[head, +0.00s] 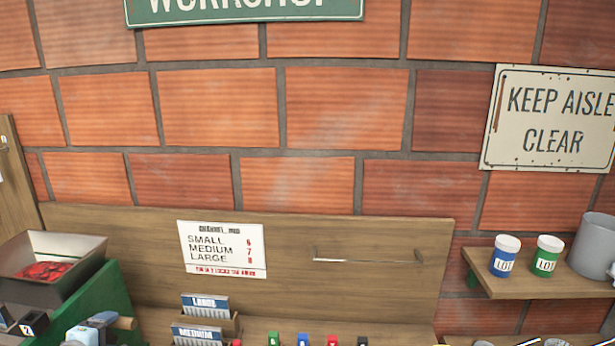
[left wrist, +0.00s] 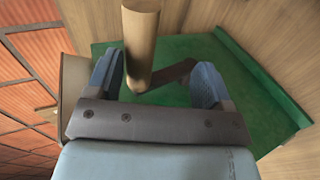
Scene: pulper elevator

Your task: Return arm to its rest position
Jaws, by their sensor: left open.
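In the left wrist view my left gripper (left wrist: 158,82) is open. Its two blue-grey fingers stand on either side of a round tan handle (left wrist: 141,40), with gaps visible around it. A dark crank bar (left wrist: 168,76) runs from the handle's lower end, in front of a green panel (left wrist: 190,52). In the head view a green machine body (head: 108,300) with a hopper (head: 88,256) of red fruit (head: 45,271) stands at the lower left. A tan handle (head: 124,323) shows beside it at the bottom edge. My right gripper is not in view.
A wooden back panel carries a size sign (head: 222,249) and a metal bar (head: 367,258). Below are labelled card holders (head: 205,305) and several small coloured items. A shelf (head: 545,284) at right holds a blue jar (head: 505,257), a green jar (head: 546,256) and a grey mug (head: 593,247).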

